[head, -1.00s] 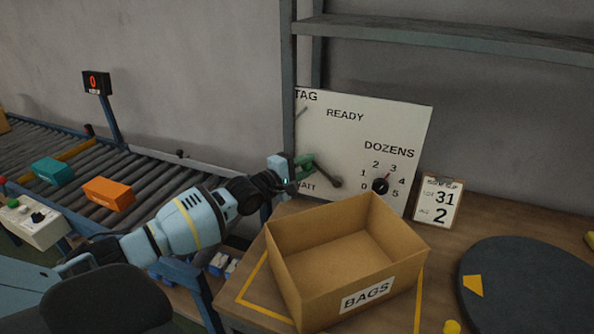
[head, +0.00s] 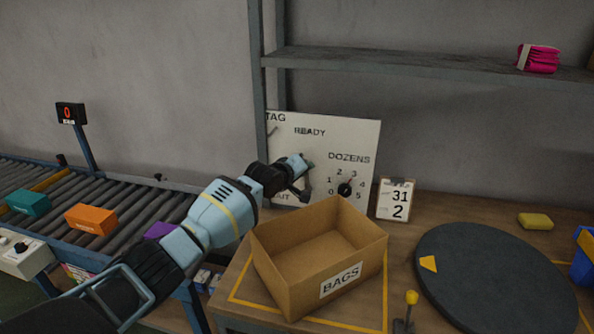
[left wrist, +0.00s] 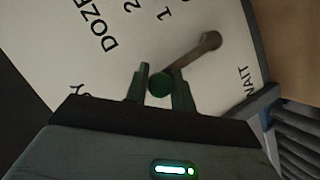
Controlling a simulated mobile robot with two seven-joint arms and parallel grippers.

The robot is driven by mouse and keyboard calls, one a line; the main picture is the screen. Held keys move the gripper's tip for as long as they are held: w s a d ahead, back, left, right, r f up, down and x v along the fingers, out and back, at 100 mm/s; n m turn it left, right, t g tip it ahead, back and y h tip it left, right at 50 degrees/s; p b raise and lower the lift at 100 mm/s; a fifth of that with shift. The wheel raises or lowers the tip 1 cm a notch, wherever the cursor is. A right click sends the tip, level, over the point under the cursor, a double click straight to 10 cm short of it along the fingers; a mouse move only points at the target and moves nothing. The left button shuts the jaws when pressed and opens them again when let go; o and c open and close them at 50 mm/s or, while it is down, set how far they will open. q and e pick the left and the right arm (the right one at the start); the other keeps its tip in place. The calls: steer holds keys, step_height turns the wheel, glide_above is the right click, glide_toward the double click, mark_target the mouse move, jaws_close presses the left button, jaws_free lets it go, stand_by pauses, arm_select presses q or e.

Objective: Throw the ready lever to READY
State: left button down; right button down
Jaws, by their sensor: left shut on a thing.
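The ready lever is a grey arm (left wrist: 193,55) with a green round knob (left wrist: 160,85), mounted on a white board (head: 365,137). My left gripper (head: 304,166) is at the board. In the left wrist view its two fingers (left wrist: 161,88) stand on either side of the knob, shut on it. The knob lies between the WAIT label (left wrist: 243,83) and the partly hidden READY label (left wrist: 78,92). My right gripper is not in view.
An open cardboard BAGS box (head: 340,283) stands on the bench just in front of the board. A DOZENS dial (head: 344,190) and a lot card (head: 396,200) are to the right. A dark turntable (head: 495,280) lies farther right. A roller conveyor (head: 120,222) runs at left.

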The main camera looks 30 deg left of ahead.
arm_select(q)
steer(key=shift+w+d+m+p, duration=0.1)
steer(key=shift+d+m+p, duration=0.2)
steer(key=shift+d+m, duration=0.15)
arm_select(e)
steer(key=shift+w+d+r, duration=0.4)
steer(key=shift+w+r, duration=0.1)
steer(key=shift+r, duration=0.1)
arm_select(q)
steer(key=c, duration=1.2)
jaws_free()
steer(key=shift+d, duration=0.1)
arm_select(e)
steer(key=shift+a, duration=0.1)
arm_select(q)
steer(key=shift+s+r, duration=0.15)
steer(key=shift+s, duration=0.1)
steer(key=p+v, duration=0.2)
steer(key=v, duration=0.5)
steer(key=shift+r+p, duration=0.1)
steer(key=shift+p, duration=0.2)
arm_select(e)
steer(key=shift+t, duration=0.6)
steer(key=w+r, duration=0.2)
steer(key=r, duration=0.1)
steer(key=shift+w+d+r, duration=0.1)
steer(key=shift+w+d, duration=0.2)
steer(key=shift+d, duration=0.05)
